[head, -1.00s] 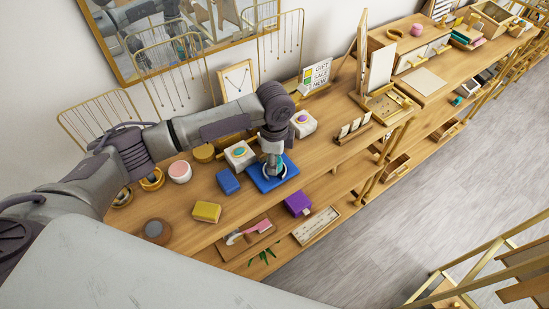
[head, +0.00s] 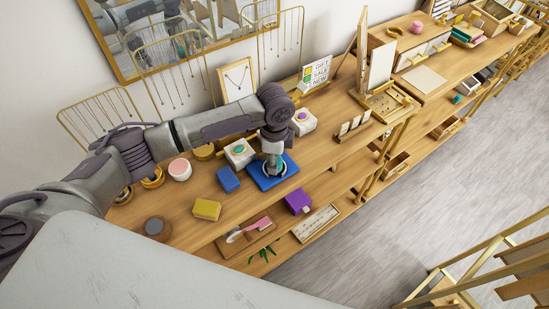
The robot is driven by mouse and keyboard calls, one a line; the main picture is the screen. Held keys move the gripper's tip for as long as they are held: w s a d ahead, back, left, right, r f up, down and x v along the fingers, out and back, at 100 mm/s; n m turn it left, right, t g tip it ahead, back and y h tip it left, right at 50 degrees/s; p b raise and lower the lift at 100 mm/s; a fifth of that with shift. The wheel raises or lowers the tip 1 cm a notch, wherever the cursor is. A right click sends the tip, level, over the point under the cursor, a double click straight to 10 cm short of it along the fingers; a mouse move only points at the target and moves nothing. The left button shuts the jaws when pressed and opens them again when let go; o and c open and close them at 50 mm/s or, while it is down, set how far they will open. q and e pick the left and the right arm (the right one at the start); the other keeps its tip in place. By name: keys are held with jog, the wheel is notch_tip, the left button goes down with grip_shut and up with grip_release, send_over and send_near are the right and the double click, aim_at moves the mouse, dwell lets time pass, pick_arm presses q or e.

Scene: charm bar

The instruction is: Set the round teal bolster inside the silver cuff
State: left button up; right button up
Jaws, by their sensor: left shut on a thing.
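My left gripper (head: 272,162) points straight down over a flat blue pad (head: 262,182). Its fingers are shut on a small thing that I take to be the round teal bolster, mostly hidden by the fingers. The curved rim of the silver cuff (head: 281,172) shows around the fingertips on the blue pad. I cannot tell whether the bolster touches the cuff or rests on its bottom. My right gripper is not in view.
A small blue block (head: 228,179) and a white box with a teal top (head: 239,153) stand close left of the pad. A yellow block (head: 206,209) is near the front edge.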

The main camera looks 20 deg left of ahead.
pick_arm(q)
jog(key=shift+f, duration=0.45)
dwell(0.7)
jog(key=o, duration=1)
notch_tip(320, 180, up, 12)
jog(key=shift+f, duration=0.1)
